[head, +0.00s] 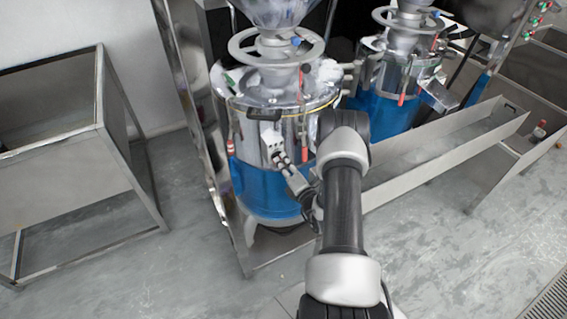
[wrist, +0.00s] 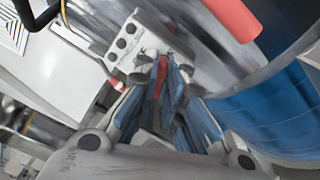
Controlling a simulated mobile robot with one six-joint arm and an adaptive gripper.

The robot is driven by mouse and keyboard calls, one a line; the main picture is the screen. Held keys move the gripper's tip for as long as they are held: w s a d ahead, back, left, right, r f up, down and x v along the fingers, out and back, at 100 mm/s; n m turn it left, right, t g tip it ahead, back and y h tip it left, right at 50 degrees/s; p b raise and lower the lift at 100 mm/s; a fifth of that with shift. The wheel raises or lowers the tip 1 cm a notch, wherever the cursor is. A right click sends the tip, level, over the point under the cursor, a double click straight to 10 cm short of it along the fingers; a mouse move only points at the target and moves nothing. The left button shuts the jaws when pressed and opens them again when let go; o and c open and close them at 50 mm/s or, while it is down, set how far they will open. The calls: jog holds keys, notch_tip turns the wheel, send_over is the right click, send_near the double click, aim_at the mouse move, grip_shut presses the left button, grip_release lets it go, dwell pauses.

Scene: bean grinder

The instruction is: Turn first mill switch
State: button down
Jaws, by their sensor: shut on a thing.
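The first mill (head: 245,125) is a steel drum with a blue lower band. My gripper (head: 284,160) is right in front of this block. In the wrist view, my gripper (wrist: 160,85) has its fingers close together on a narrow red piece (wrist: 160,72) at the block, which I take to be the switch lever. The fingers hide most of this piece.
A second blue-banded mill (head: 390,90) stands behind to the right. A long metal trough (head: 440,150) runs to the right of my arm. A steel-framed bin (head: 60,130) stands at the left. The grey floor (head: 130,260) in front is clear.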

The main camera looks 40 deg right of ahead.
jog(key=m, duration=0.4)
jog(key=shift+f+m, duration=0.15)
jog(key=shift+m, duration=0.25)
dwell(0.4)
jog(key=c, duration=1.7)
grip_release()
jog(key=v, duration=1.2)
